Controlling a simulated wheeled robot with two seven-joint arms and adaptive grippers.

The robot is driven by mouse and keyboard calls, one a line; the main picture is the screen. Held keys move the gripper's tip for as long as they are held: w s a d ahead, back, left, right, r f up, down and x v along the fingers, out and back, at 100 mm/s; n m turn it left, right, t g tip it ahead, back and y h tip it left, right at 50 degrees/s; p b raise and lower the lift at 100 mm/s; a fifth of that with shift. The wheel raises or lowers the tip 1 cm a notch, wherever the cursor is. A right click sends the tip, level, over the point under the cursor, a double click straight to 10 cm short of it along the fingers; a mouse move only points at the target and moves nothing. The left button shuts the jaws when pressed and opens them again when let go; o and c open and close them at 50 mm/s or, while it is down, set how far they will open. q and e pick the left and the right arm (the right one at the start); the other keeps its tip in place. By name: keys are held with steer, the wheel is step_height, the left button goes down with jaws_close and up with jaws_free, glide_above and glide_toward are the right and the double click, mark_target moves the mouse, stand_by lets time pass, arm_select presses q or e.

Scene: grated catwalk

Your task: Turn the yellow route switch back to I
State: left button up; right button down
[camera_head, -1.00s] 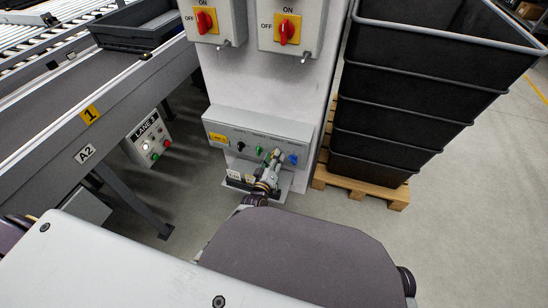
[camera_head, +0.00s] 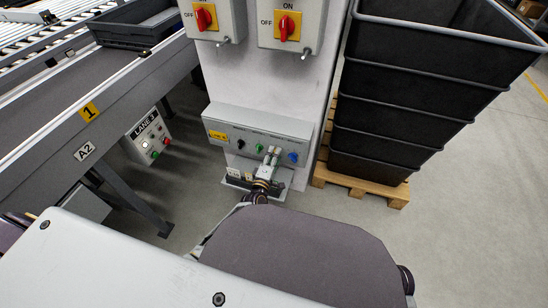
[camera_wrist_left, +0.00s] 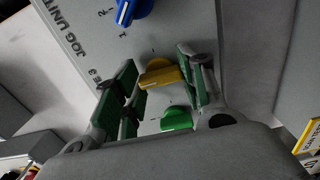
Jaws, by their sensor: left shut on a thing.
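The yellow route switch (camera_wrist_left: 160,76) shows in the left wrist view as a yellow knob on a grey panel, its grip bar lying between the two green-padded fingers of my left gripper (camera_wrist_left: 160,74). The gripper is shut on it. In the head view my left gripper (camera_head: 270,157) reaches the front of the low grey control box (camera_head: 225,114) and hides the yellow switch. A green knob (camera_wrist_left: 176,119) and a blue knob (camera_wrist_left: 133,10) sit on either side of the yellow one. My right gripper is not in view.
A black knob (camera_head: 240,144) is at the box's left. Two red-and-yellow rotary switches (camera_head: 288,27) hang above. A conveyor (camera_head: 75,110) with a lane box (camera_head: 149,137) is at left. Bare floor lies between.

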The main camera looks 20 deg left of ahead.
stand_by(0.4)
arm_select(q)
steer(key=o, duration=1)
steer(key=s, duration=1.2)
steer(key=shift+a, duration=0.25)
stand_by(0.7)
